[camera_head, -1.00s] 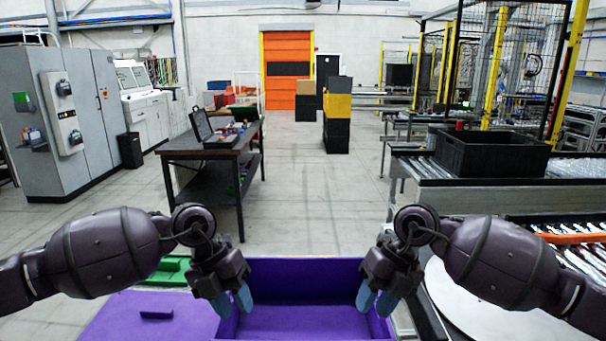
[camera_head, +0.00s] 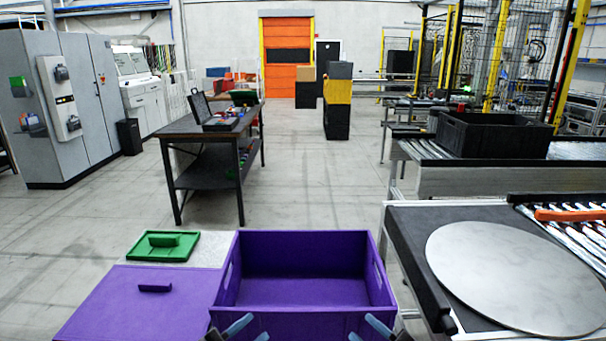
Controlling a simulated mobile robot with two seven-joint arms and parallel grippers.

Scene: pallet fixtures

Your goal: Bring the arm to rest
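My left gripper (camera_head: 250,331) shows only at the bottom edge of the head view, in front of the near wall of the purple crate. Its blue fingertips stand apart with nothing seen between them. My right gripper (camera_head: 367,330) is at the same bottom edge, further right, also with its blue fingertips apart and empty. The rest of both arms is out of view. The purple crate (camera_head: 302,243) is open and looks empty.
A purple lid (camera_head: 110,305) with a handle lies left of the crate, and a green lid (camera_head: 164,247) behind it. A round metal disc (camera_head: 510,275) lies on the table at right. A workbench (camera_head: 180,128) and a black crate (camera_head: 493,136) stand further off.

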